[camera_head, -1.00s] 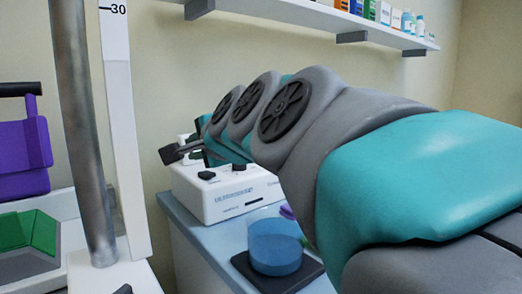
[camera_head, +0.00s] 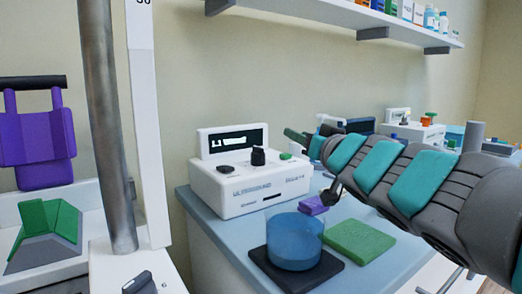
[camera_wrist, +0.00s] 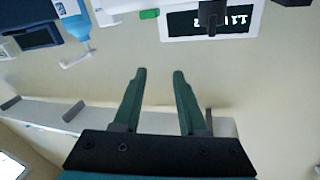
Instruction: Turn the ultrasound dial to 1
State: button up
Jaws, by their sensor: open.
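The white ultrasound machine (camera_head: 235,198) stands on the blue-grey counter, with a lit display at its back. Its upright black dial (camera_head: 258,157) is on top, in front of the display; its setting is too small to read. In the wrist view the dial (camera_wrist: 212,14) shows upside down at the top edge, before the display (camera_wrist: 182,24). My gripper (camera_wrist: 160,73) is open and empty there, its dark green fingers apart and clear of the dial. In the head view my gripper (camera_head: 291,135) is right of the dial, partly hidden by my wrist.
A flat black knob (camera_head: 226,169) and a green button (camera_head: 286,156) flank the dial. A blue tub (camera_head: 295,240) on a black pad, a purple block (camera_head: 313,206) and a green pad (camera_head: 359,240) lie in front. A shelf (camera_head: 330,16) hangs above.

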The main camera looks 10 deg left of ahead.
aim_at(262, 151)
jog(key=s+a+f+n+g+y, duration=0.2)
jog(key=a+n, duration=0.1)
jog(key=s+a+f+n+y, duration=0.1)
jog(key=n, duration=0.1)
jog(key=shift+s+a+f+g, duration=0.25)
jog(key=shift+a+g, duration=0.05)
jog(key=shift+g, duration=0.1)
jog(key=b+x, duration=0.1)
jog(key=x, duration=0.5)
jog(key=shift+a+f+b, duration=0.1)
jog(key=shift+b, duration=0.2)
jog(key=shift+w+a+r, duration=0.2)
jog(key=shift+w+a, duration=0.2)
jog(key=shift+w, duration=0.15)
grip_shut()
